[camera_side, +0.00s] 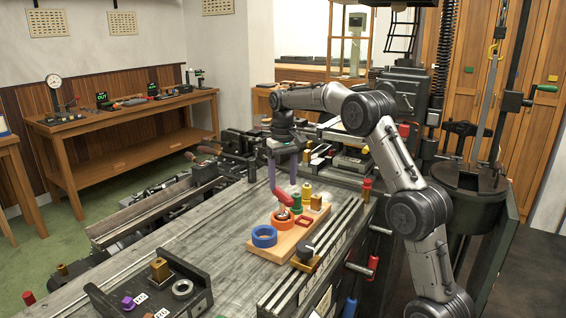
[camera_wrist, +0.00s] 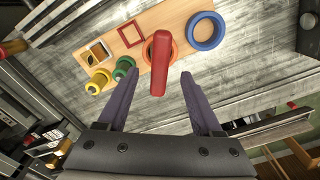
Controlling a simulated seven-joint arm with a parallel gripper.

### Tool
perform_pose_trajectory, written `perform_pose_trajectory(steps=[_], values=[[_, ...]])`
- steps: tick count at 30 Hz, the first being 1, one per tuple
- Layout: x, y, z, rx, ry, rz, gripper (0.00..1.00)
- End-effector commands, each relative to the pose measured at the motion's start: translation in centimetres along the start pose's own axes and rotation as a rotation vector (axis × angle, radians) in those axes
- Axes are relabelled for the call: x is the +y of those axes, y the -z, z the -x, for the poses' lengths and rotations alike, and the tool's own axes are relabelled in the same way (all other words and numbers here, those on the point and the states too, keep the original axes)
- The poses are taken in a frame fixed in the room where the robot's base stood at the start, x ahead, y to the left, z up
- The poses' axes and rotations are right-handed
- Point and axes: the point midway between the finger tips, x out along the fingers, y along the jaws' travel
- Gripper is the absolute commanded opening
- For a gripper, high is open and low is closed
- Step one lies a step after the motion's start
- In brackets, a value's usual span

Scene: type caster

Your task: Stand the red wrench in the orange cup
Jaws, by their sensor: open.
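The red wrench (camera_side: 285,197) stands tilted in the orange cup (camera_side: 284,224), its lower end inside the ring and its handle pointing up. In the wrist view the wrench (camera_wrist: 160,62) covers much of the orange cup (camera_wrist: 174,50), so how its lower end rests there is hidden. My gripper (camera_side: 282,185) is above the cup with its purple fingers apart. In the wrist view my gripper (camera_wrist: 158,74) has the handle's upper end between its fingers, with gaps on both sides.
The cup is on a wooden board (camera_side: 258,247) with a blue ring (camera_side: 264,236), a green stepped piece (camera_side: 296,201), a yellow piece (camera_side: 306,190) and a red square frame (camera_wrist: 131,34). Bare metal bench (camera_side: 205,250) lies left of the board. A dark rack (camera_side: 150,285) stands in front.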

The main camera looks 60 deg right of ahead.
Motion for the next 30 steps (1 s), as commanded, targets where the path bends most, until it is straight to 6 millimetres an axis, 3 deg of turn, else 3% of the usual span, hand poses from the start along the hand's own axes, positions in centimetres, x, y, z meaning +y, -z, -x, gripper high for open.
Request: perform_pose_trajectory(steps=[3, 10, 30], values=[[0.0, 0.1, 2.5, 0.004, 0.000, 0.000, 0.67], [0.0, 0.1, 5.3, 0.001, 0.000, 0.000, 0.67], [-0.7, -0.1, 6.3, 0.008, 0.001, 0.013, 0.67]])
